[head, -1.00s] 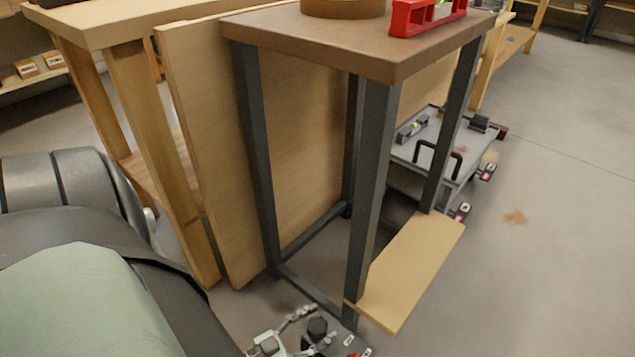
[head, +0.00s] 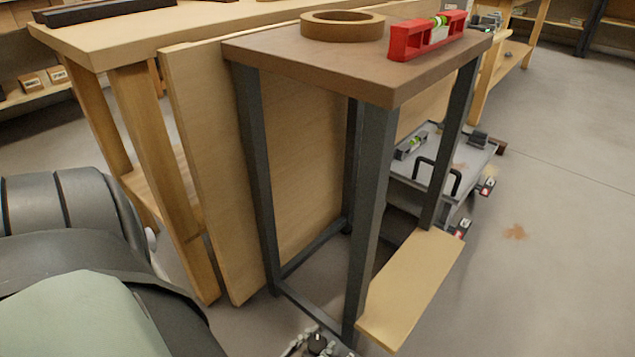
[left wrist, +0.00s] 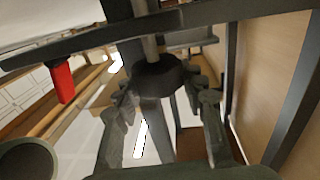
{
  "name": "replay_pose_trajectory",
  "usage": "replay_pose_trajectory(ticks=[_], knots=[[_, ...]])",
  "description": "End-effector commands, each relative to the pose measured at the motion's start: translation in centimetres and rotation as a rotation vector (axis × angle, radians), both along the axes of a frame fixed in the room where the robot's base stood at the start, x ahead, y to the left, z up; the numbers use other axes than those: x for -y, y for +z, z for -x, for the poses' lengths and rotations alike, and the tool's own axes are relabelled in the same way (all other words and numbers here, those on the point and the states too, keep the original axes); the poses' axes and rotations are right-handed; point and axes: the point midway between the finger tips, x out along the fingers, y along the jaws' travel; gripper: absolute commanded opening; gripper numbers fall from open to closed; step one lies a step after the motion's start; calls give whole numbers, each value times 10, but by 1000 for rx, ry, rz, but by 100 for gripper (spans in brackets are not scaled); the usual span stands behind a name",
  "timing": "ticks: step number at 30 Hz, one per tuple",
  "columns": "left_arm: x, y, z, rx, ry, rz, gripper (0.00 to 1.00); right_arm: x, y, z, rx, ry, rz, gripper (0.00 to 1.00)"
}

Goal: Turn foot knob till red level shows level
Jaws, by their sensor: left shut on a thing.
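The red level (head: 428,36) lies on the brown top of the small dark-legged stand (head: 345,62), near its right back edge. Its green vial shows, but the bubble is too small to read. A black foot knob (head: 317,343) shows at the bottom of the head view by the stand's foot. In the left wrist view the round dark knob (left wrist: 158,76) sits on a stem between the fingers. My left gripper (left wrist: 162,100) is shut on the knob; in the head view it is mostly cut off by the bottom edge. My right gripper is not in view.
A tape-like brown ring (head: 342,25) lies beside the red level. A wooden board (head: 215,150) leans between stand and workbench (head: 105,45). A plank (head: 410,290) juts from the stand's lower right. A grey cart (head: 455,165) with another level stands behind.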

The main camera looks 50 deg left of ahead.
Motion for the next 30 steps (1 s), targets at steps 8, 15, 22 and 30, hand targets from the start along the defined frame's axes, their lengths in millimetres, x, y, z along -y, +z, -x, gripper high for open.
replay_pose_trajectory(ticks=[8,15,22,30], knots=[[0,-1,1,-2,37,-1,11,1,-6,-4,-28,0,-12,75],[0,-1,1,-2,36,-1,60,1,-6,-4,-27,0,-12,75],[0,0,0,-1,35,-1,62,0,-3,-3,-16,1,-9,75],[1,-1,19,-3,35,-1,62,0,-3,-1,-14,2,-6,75]])
